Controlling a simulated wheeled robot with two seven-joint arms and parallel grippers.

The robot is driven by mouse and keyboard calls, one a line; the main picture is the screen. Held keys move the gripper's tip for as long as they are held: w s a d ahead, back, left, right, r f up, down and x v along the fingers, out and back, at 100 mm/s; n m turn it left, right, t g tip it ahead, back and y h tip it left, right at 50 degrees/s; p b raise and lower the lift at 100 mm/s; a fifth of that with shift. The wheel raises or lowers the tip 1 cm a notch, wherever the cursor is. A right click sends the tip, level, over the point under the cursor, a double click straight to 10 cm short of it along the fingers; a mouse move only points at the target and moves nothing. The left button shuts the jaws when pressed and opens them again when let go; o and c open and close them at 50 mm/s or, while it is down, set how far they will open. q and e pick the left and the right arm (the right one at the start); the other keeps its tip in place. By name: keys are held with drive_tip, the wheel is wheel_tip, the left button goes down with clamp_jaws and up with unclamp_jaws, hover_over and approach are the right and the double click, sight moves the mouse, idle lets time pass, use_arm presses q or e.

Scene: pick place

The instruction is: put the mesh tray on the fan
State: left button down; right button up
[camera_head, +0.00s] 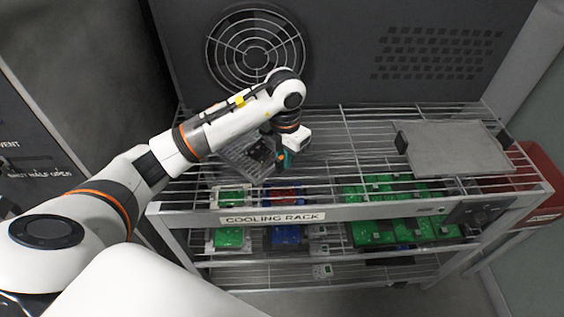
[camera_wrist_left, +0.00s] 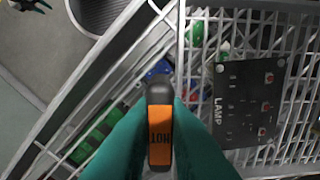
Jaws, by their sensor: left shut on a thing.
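The mesh tray (camera_head: 237,163) is a grey wire tray over the left part of the rack's top shelf. It carries a dark board, which reads LAMP in the left wrist view (camera_wrist_left: 240,100). My left gripper (camera_head: 285,159) is shut on the tray's black and orange handle, marked HOT (camera_wrist_left: 160,135), with teal fingers on both sides. I cannot tell whether the tray touches the shelf. The fan (camera_head: 258,48) is a round ringed grille in the dark back panel, behind and above my left wrist. My right gripper is not in view.
The cooling rack (camera_head: 340,209) has wire shelves, with green and blue boards on lower levels. A flat grey tray (camera_head: 455,150) with dark end grips lies on the right of the top shelf. A red box (camera_head: 540,180) stands beyond it. The top shelf's middle is bare.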

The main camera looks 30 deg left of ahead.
use_arm(q)
wheel_tip(320, 180, down, 3)
drive_tip(key=shift+f+p, duration=0.1)
drive_tip(key=shift+p, duration=0.35)
drive_tip(key=shift+f, duration=0.35)
drive_tip(key=c, duration=1.4)
unclamp_jaws()
drive_tip(key=shift+c, duration=0.2)
